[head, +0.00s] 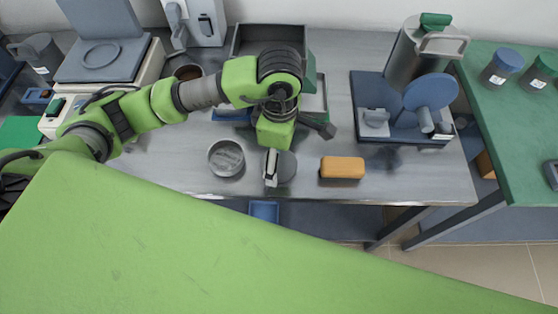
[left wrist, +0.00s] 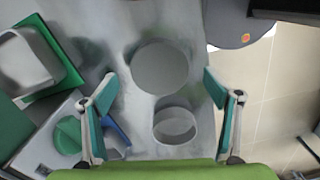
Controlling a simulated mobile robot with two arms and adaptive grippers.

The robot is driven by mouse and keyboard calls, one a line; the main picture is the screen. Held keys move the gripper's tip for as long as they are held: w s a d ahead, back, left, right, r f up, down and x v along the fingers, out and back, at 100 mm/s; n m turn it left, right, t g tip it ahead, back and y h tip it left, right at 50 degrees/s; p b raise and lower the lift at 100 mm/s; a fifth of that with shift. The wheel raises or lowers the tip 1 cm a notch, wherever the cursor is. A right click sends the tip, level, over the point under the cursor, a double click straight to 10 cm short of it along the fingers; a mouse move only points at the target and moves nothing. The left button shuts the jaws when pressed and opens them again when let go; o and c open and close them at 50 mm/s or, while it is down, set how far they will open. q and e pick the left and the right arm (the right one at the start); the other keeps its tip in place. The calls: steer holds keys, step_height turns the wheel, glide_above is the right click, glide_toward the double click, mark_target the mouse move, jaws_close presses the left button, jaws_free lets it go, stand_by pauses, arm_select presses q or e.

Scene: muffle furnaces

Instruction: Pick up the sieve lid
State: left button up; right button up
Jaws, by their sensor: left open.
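The sieve lid (head: 287,167) looks like a flat grey disc lying on the metal bench near its front edge. It also shows in the left wrist view (left wrist: 160,66), whole and uncovered. My left gripper (head: 271,168) is over the lid's left side in the head view and hides part of it. In the left wrist view my left gripper (left wrist: 159,76) is open and empty, with its fingers apart on either side of the lid. A round metal sieve (head: 226,158) stands left of the lid; it also shows in the left wrist view (left wrist: 176,122). My right gripper is not in view.
An orange block (head: 342,168) lies right of the lid. A dark open tray (head: 268,38) stands behind my arm. A blue-grey stand (head: 405,112) with a metal canister is at the right. The bench's front edge is close, with floor beyond.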

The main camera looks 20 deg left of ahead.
mark_target(279, 165)
arm_select(q)
steer(key=shift+f, duration=1.15)
steer(key=c, duration=1.2)
